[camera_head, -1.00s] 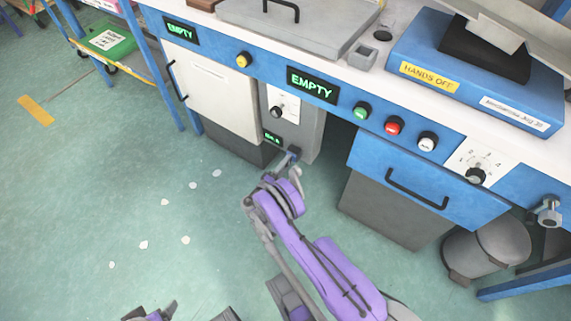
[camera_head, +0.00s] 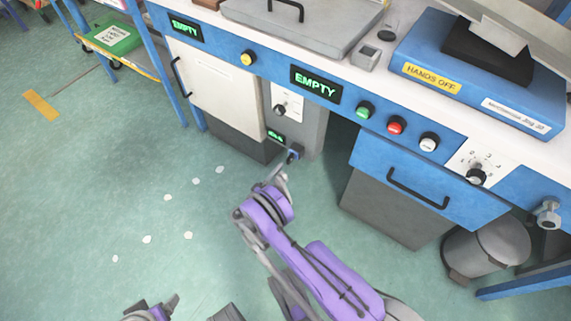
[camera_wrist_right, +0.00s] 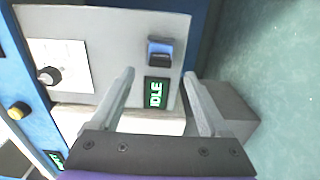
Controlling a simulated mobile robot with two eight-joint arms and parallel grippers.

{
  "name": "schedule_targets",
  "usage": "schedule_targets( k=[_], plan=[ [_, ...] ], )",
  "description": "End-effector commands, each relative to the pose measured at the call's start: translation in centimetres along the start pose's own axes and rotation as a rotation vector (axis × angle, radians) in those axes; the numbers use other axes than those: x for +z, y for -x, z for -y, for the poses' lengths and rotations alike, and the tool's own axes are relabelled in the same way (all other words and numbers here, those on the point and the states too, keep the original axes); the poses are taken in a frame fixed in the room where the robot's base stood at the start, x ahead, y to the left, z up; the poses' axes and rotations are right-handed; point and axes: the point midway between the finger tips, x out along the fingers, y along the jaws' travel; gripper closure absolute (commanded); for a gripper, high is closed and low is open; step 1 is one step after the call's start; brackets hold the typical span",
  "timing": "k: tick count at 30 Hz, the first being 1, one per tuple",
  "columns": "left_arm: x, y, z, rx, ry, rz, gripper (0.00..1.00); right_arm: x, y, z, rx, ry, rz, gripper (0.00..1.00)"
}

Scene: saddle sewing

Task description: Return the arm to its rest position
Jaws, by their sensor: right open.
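My right arm, purple and grey, reaches up from the bottom in the head view. Its gripper (camera_head: 277,177) is in front of the grey control box (camera_head: 312,130) under the bench, just below a small blue switch (camera_head: 295,152). In the right wrist view the two grey fingers (camera_wrist_right: 160,100) are spread with nothing between them. The blue switch (camera_wrist_right: 160,50) and a green "IDLE" display (camera_wrist_right: 157,93) lie beyond them, apart from the fingers. What looks like my left gripper (camera_head: 152,308) is cut off by the bottom edge in the head view.
The bench front (camera_head: 340,95) carries "EMPTY" displays, buttons and dials. The green floor (camera_head: 90,190) at left is open, with pale spots.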

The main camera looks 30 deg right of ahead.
Motion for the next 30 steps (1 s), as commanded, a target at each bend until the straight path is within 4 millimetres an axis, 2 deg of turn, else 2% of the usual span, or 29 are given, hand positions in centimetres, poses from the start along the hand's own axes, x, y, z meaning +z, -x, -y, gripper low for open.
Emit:
schedule_targets(
  k=[3, 9, 24, 27, 30],
  plan=[
    [-0.1, 0.3, 0.0, 0.000, 0.000, 0.000, 0.19, 0.0, 2.0, -0.1, -0.001, 0.000, -0.002, 0.21],
    [-0.1, 0.5, 0.0, 0.000, 0.000, 0.000, 0.19, 0.0, 3.4, 0.0, 0.000, 0.000, 0.000, 0.21],
    [-0.1, 0.5, 0.0, 0.000, 0.000, 0.000, 0.19, 0.0, 3.5, -0.1, -0.002, 0.000, 0.001, 0.21],
    [-0.1, 0.5, 0.0, 0.000, 0.000, 0.000, 0.19, -0.4, 3.1, -0.8, -0.027, -0.001, 0.004, 0.21],
    [-0.1, 0.5, 0.0, 0.000, 0.000, 0.000, 0.19, -1.2, 2.4, -2.6, -0.090, -0.004, 0.009, 0.21]
  ],
)
